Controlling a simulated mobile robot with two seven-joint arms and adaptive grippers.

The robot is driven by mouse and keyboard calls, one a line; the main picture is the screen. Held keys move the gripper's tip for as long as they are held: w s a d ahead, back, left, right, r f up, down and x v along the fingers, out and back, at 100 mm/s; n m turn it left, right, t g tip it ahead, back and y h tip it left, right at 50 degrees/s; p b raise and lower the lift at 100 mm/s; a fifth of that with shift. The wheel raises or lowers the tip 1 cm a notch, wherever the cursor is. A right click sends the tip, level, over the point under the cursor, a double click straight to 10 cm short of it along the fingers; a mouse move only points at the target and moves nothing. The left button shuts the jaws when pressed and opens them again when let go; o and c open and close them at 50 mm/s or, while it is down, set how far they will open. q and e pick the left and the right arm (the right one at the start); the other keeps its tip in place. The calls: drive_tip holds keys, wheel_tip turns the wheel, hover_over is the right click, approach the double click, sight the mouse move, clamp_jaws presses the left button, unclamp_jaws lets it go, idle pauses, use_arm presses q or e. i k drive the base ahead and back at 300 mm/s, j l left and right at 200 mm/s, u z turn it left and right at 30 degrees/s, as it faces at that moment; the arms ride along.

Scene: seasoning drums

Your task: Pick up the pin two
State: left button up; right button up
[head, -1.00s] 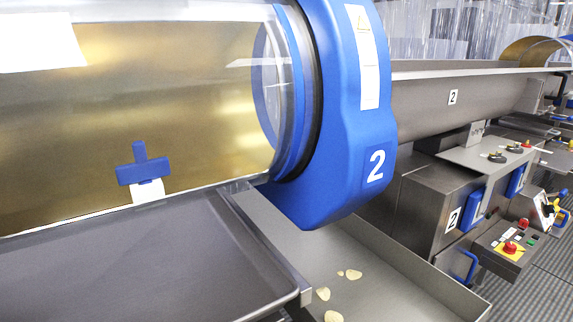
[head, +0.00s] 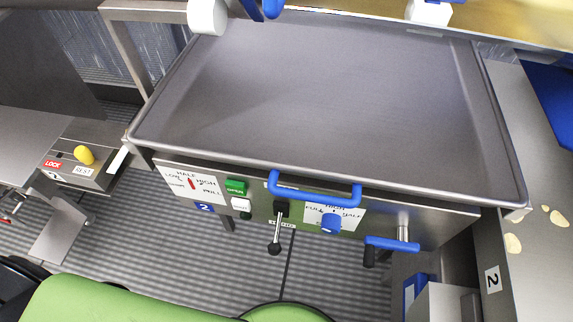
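No part is clearly marked as pin two. A yellow knob (head: 84,155) stands on a small panel (head: 90,180) at the left, between the labels LOCK and REST; I cannot tell if it is the pin. A lever with a black ball end (head: 275,248) hangs from the front panel (head: 385,214) below the tray, and this panel bears a blue 2 label (head: 204,208). Neither of my grippers is in view, so neither is seen at the knob or the lever.
A wide, empty metal tray (head: 330,100) fills the upper middle. A blue handle (head: 315,190) and a blue crank (head: 391,244) stick out at its front. Pale chips (head: 513,243) lie on a metal surface at the right. Ribbed floor (head: 180,250) shows below.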

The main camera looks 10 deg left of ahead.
sight(82, 153)
drive_tip(key=u, duration=1.8)
